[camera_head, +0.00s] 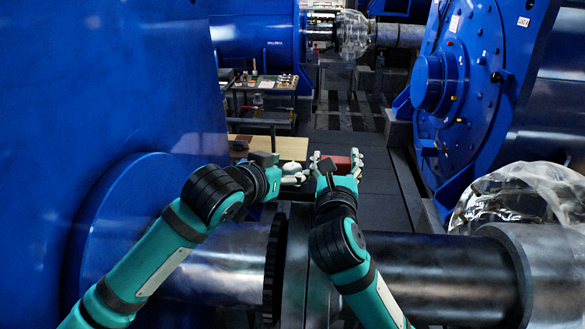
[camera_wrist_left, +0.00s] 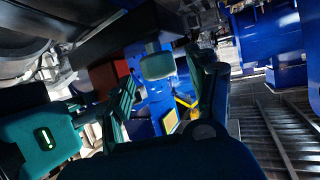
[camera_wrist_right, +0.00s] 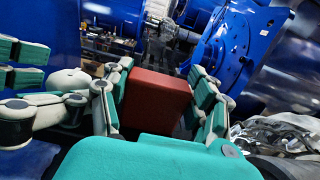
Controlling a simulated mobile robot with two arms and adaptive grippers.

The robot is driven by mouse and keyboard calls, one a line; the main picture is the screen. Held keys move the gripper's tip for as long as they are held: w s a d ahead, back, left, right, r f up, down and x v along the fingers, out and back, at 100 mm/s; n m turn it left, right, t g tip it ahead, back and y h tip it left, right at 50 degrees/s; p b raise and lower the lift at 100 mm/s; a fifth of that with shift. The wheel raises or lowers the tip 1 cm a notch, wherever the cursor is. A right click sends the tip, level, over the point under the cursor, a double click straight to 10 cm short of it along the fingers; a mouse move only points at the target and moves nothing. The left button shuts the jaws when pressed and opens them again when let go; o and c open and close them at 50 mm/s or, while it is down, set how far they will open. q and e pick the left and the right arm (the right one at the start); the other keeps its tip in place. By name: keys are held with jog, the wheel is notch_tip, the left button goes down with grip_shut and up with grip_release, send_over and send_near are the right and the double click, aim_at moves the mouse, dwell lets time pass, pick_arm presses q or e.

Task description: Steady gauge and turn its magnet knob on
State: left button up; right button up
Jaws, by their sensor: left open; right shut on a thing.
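A red block (camera_head: 343,161), seemingly the gauge's base, sits between the fingers of my right gripper (camera_head: 336,163). The right wrist view shows the block (camera_wrist_right: 155,98) clasped from both sides, its large face toward the camera. My left gripper (camera_head: 298,177) is open, just left of the right one; its spread fingers show in the left wrist view (camera_wrist_left: 165,92). The red block also shows there (camera_wrist_left: 106,78), left of and beyond those fingers. I cannot make out the magnet knob or a dial. A pale rounded thing (camera_wrist_right: 70,82) is partly hidden by my left gripper in the right wrist view.
A large shaft (camera_head: 440,270) with a flange crosses the front. A big blue housing (camera_head: 110,80) stands close on the left; another blue machine (camera_head: 465,80) is on the right. A clear wrapped part (camera_head: 515,195) lies at right. A tool cart (camera_head: 265,85) stands behind.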

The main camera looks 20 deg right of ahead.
pick_arm(q)
jog(key=shift+x, duration=1.45)
jog(key=c, duration=1.2)
